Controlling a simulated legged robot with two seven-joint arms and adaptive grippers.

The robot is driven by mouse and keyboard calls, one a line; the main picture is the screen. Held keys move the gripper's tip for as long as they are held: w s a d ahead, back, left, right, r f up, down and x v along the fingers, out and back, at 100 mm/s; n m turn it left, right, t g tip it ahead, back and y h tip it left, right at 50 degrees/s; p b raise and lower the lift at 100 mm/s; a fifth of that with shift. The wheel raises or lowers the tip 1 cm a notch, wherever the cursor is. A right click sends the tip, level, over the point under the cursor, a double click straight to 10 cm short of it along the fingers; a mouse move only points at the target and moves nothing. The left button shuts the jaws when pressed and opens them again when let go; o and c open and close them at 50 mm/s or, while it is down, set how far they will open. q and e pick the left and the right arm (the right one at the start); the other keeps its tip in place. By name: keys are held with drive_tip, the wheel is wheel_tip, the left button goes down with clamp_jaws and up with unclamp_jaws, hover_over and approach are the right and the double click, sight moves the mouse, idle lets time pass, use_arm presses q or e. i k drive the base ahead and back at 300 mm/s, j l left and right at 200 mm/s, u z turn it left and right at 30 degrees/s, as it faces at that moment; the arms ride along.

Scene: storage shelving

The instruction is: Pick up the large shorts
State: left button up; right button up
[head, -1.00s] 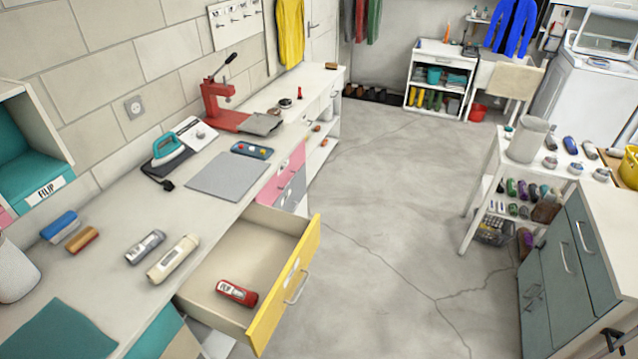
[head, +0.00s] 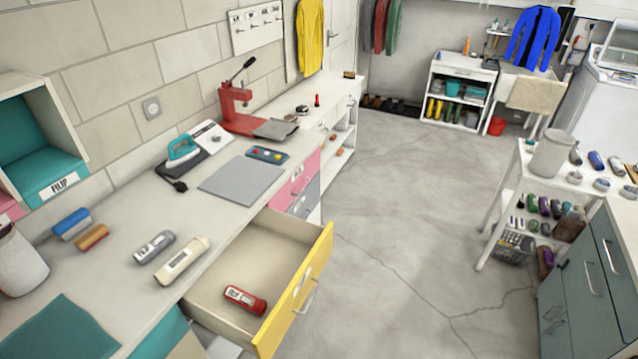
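I cannot make out any large shorts for certain in the head view. A flat teal folded cloth (head: 62,332) lies on the workbench at the lower left; I cannot tell whether it is shorts. A teal piece (head: 40,172) marked with a name label sits in the wall cubby at the left. Neither of my grippers shows in the head view.
The workbench (head: 135,220) runs along the left wall. Its yellow-fronted drawer (head: 300,290) stands open into the aisle with a red item (head: 245,300) inside. A teal iron (head: 184,148) and red press (head: 236,108) stand farther back. The middle floor (head: 400,220) is clear.

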sight(166, 237)
drive_tip(key=u, duration=1.35)
drive_tip(key=i+j, duration=0.4)
drive_tip(key=i, duration=0.1)
